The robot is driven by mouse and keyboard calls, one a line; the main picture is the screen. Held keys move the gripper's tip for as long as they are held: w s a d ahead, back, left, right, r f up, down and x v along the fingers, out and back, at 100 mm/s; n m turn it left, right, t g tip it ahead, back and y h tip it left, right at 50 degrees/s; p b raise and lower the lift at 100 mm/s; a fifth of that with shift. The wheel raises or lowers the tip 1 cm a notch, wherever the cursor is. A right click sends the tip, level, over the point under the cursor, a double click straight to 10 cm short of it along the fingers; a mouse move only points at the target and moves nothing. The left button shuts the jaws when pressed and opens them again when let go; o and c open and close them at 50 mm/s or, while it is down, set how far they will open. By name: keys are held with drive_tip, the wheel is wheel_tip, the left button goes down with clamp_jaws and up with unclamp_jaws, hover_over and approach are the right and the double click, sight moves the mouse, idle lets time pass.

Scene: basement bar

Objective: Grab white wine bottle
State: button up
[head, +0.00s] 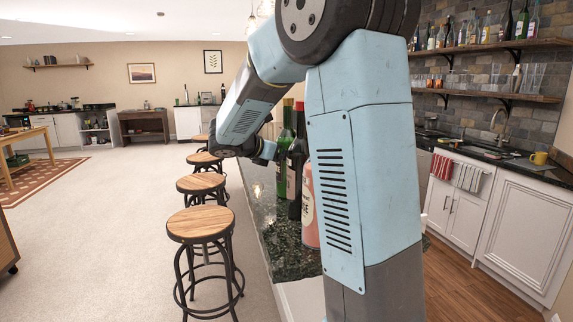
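Several bottles stand close together on the dark bar counter (291,258), partly hidden behind my arm. A green glass bottle (285,150) stands at the back left of the group. A dark bottle with a red top (297,165) stands beside it. A pinkish-red bottle with a pale label (308,208) is nearest to me. I cannot tell for sure which is the white wine bottle. My gripper (265,151) is small and dark, just left of the green bottle at its upper body. Whether it touches the bottle or how its fingers stand is unclear.
Wooden-topped stools (200,223) line the left side of the counter. Open carpet (100,230) lies farther left. On the right are shelves with bottles and glasses (490,92), and a sink counter (500,160) over white cabinets.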

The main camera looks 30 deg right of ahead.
drive_tip(key=c, duration=1.6)
drive_tip(key=shift+r, duration=0.1)
clamp_jaws()
